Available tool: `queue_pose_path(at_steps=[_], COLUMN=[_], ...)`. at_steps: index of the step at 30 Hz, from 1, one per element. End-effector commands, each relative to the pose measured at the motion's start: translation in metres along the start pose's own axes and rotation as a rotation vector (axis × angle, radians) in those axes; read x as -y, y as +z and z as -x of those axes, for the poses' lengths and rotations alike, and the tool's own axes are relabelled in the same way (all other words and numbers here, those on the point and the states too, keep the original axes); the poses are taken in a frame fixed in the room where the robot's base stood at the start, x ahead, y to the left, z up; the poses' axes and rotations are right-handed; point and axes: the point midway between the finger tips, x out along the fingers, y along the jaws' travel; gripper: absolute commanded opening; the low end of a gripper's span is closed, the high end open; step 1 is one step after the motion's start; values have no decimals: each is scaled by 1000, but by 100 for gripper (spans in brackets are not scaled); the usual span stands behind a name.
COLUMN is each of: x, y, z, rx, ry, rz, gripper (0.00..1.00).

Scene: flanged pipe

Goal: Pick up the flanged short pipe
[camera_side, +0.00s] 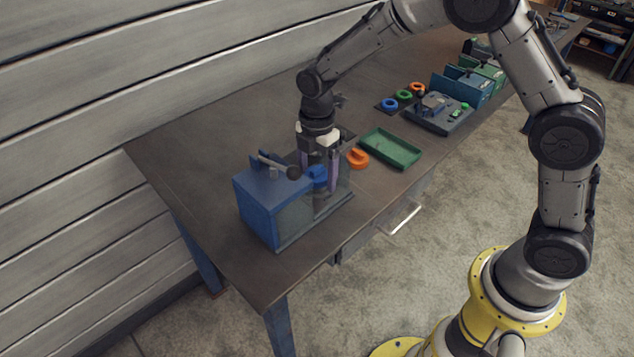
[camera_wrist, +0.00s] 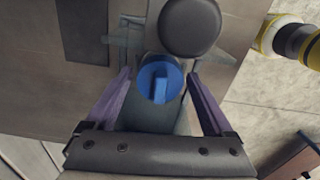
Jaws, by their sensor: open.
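A blue round part (camera_side: 317,176) with a raised bar across its top sits at the blue machine; it looks like the flanged short pipe, though its lower portion is hidden. It also shows in the wrist view (camera_wrist: 160,82), between my fingers. My gripper (camera_side: 321,182) points down over it, with purple fingers. In the wrist view my gripper (camera_wrist: 160,78) is open, with a finger on each side of the blue part and visible gaps. I see no grip on it.
The blue machine (camera_side: 262,208) has clear panels and a lever with a dark ball knob (camera_side: 293,172) close to my fingers; the knob (camera_wrist: 188,27) looms large in the wrist view. An orange part (camera_side: 357,158) and green tray (camera_side: 391,149) lie to the right. The table's left side is clear.

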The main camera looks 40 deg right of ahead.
Motion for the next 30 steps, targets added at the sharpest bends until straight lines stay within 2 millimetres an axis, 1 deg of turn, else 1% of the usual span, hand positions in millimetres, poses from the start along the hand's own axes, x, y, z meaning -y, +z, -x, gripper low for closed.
queue_pose_path(at_steps=[7,8,12,17,18,20,30], x=[0,0,0,0,0,0,-1], y=[0,0,0,0,0,0,0], z=[-2,-2,-2,-2,-2,-2,3], rx=[0,0,0,0,0,0,0], ry=[0,0,0,0,1,1,4], rz=[0,0,0,0,0,0,0], gripper=[87,84,58,30,22,13,13])
